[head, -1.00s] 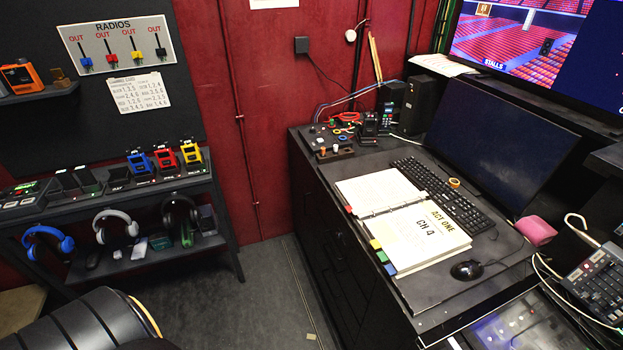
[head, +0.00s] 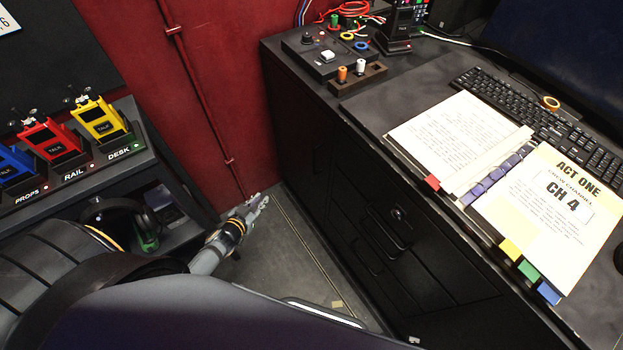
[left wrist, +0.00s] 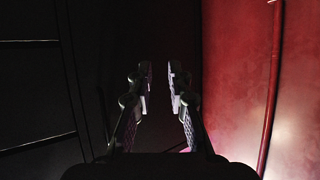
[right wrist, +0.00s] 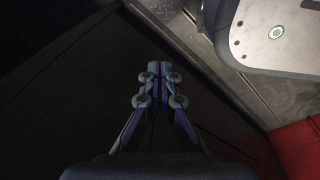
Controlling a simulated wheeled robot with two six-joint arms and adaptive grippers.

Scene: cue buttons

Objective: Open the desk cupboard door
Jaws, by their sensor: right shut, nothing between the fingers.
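The black desk (head: 345,140) stands on the right in the head view. Its cupboard door (head: 300,130), at the far left end of the dark front, looks flush and shut, with a slim dark handle (head: 318,158). My left gripper (head: 262,200) is in front of the desk's far end, left of the door and apart from it. In the left wrist view its fingers (left wrist: 163,88) are parted with nothing between them. My right gripper (right wrist: 160,72) shows in the right wrist view, shut and empty before a dark surface. I cannot make it out in the head view.
Drawers with bar handles (head: 390,232) fill the nearer desk front. A script binder (head: 450,135) and keyboard (head: 520,115) lie on top. A radio shelf (head: 160,150) stands left. The floor (head: 290,255) between is narrow, and a red wall (head: 215,90) closes the back.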

